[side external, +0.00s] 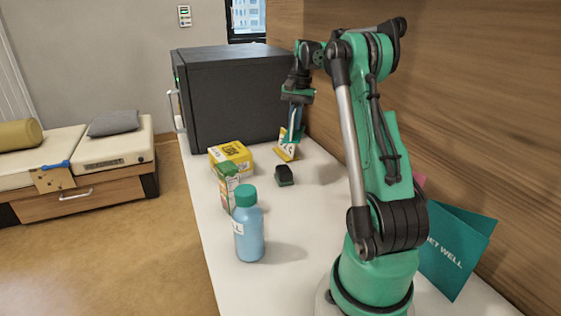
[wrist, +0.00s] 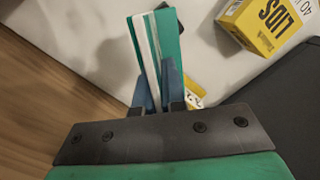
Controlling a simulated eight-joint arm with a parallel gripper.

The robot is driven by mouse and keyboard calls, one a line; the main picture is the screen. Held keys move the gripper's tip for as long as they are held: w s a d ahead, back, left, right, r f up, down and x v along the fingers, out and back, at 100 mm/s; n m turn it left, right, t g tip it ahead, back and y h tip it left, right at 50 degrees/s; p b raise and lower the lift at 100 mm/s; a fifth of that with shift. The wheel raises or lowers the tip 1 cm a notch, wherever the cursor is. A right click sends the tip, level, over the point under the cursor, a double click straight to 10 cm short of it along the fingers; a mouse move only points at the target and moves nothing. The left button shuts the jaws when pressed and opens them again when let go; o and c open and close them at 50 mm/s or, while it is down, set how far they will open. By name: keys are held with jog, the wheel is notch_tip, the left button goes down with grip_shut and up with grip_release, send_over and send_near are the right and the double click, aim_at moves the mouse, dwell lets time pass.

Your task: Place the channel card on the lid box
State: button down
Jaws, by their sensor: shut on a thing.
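My gripper (side external: 295,118) is at the far end of the table, near the dark cabinet. It is shut on a thin green and white card (wrist: 168,42), which I take to be the channel card. In the wrist view the card stands out between the blue fingers of my gripper (wrist: 157,88); its print cannot be read. The yellow lid box (side external: 229,155) lies on the table to the left of my gripper, apart from it. The lid box also shows at the upper right of the wrist view (wrist: 268,24), marked LIDS.
A small yellow and white piece (side external: 286,149) stands just below my gripper. A small black object (side external: 284,176), a patterned carton (side external: 226,187) and a blue bottle (side external: 249,232) with green cap stand nearer. The dark cabinet (side external: 232,95) bounds the back, the wooden wall the right.

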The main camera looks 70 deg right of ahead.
aim_at(229, 156)
jog(key=w+a+r+m+t+h, duration=0.1)
jog(key=w+a+m, duration=0.2)
jog(key=w+m, duration=0.3)
jog(key=w+a+r+m+t+h, duration=0.15)
jog(key=w+a+m, duration=0.25)
jog(key=w, duration=0.5)
jog(key=shift+m+g+y, duration=0.3)
jog(key=shift+g+y, duration=0.05)
jog(key=x, duration=0.2)
jog(key=s+x, duration=0.1)
jog(key=x, duration=0.4)
jog(key=shift+s+a+f, duration=0.1)
jog(key=shift+s+f, duration=0.2)
jog(key=shift+f, duration=0.2)
jog(key=c, duration=1)
grip_release()
jog(key=shift+f, duration=0.15)
jog(key=shift+o, duration=0.2)
